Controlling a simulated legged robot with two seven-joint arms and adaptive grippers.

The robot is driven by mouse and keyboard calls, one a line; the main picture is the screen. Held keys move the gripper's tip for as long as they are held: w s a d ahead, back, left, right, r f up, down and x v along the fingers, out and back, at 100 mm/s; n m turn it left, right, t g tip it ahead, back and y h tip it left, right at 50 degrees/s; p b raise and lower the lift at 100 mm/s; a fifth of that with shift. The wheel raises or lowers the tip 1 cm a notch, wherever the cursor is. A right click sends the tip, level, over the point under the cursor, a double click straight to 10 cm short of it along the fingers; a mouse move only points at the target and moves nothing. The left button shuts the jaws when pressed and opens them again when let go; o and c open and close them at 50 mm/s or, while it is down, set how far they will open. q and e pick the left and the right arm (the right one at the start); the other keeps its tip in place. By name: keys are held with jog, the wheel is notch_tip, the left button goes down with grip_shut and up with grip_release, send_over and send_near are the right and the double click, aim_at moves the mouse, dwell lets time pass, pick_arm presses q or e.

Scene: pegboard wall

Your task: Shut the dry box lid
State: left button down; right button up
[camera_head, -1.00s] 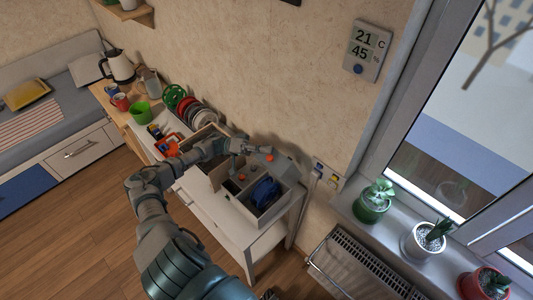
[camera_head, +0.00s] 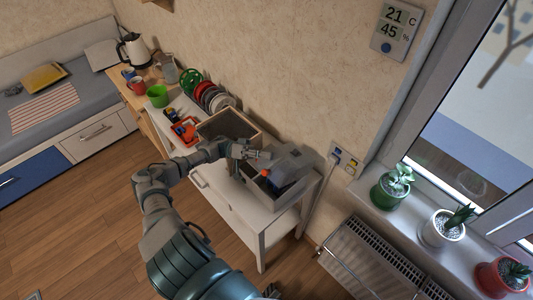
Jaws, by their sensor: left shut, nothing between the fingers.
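The dry box (camera_head: 289,193) is a grey bin on the right end of the white table. Its grey lid (camera_head: 293,163) slants over it from the wall side, partly lowered, with a gap at the front. An orange piece (camera_head: 265,172) shows at the lid's front. Something blue inside the box shows below the lid. My left gripper (camera_head: 266,155) is shut and empty, just above the lid's left part. I cannot tell whether it touches the lid. My right gripper is not in view.
An open wooden box (camera_head: 256,138) stands left of the dry box, behind my left wrist. A red-orange tray (camera_head: 183,131) and a rack of spools (camera_head: 209,94) lie farther left. The wall is close behind. A radiator (camera_head: 357,262) and a sill with plants are at right.

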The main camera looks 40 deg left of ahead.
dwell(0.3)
pick_arm(q)
jog(key=shift+r, duration=0.1)
notch_tip(320, 180, up, 10)
jog(key=shift+f, duration=0.2)
jog(key=shift+w, duration=0.1)
